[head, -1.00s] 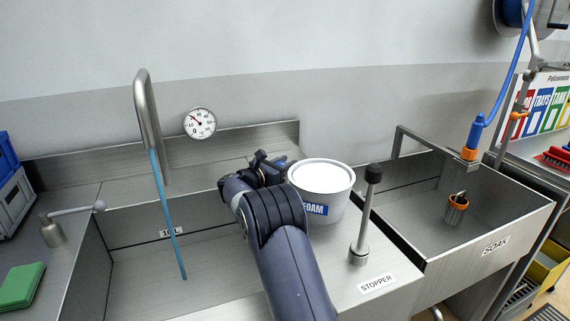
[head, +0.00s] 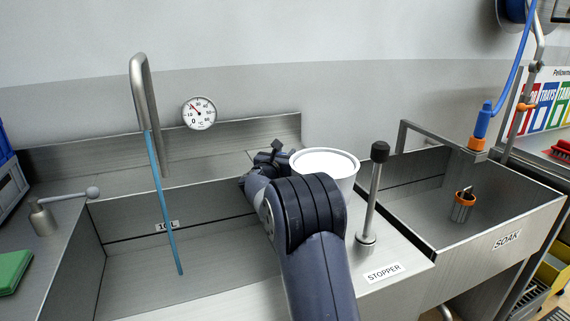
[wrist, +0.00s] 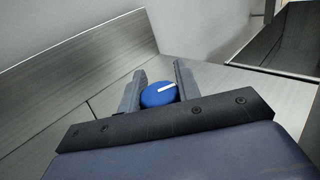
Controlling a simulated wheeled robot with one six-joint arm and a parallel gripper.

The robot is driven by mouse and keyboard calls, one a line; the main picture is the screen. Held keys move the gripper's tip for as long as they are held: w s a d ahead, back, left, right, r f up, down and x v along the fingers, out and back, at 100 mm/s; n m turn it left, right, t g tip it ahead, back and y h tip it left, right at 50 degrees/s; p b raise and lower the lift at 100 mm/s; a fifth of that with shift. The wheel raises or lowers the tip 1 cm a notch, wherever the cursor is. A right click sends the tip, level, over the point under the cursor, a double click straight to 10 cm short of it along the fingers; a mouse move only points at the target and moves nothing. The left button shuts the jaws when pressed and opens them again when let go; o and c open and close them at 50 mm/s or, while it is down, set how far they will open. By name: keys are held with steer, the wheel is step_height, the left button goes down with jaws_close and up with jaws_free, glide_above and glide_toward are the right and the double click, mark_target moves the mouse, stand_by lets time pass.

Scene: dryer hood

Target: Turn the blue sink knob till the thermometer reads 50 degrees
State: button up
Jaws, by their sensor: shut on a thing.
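The thermometer (head: 199,113) is a round white dial on the back wall. Its needle points to the upper left, roughly near 20; the picture is too small for an exact reading. The blue knob (wrist: 154,97) shows in the wrist view between my fingers, with its white mark pointing right and slightly up. My gripper (wrist: 158,92) is shut on it, one finger on each side. In the head view my gripper (head: 272,153) is at the back ledge, left of the white tub, and my wrist hides the knob. Blue water runs from the spout (head: 150,110) into the sink.
A white foam tub (head: 326,166) stands close to the right of my gripper. A stopper lever (head: 373,195) rises in front of it. The soak basin (head: 520,205) is further right. A small lever tap (head: 42,220) and green sponge (head: 12,270) are at left.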

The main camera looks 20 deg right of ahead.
steer(key=shift+f+n+t+y+b, duration=0.15)
steer(key=shift+n+t+y+b, duration=0.4)
steer(key=shift+b, duration=0.2)
steer(key=shift+w+a, duration=0.1)
steer(key=o, duration=1)
steer(key=shift+c, duration=0.2)
step_height(320, 180, up, 10)
steer(key=p, duration=0.3)
steer(key=shift+p, duration=0.3)
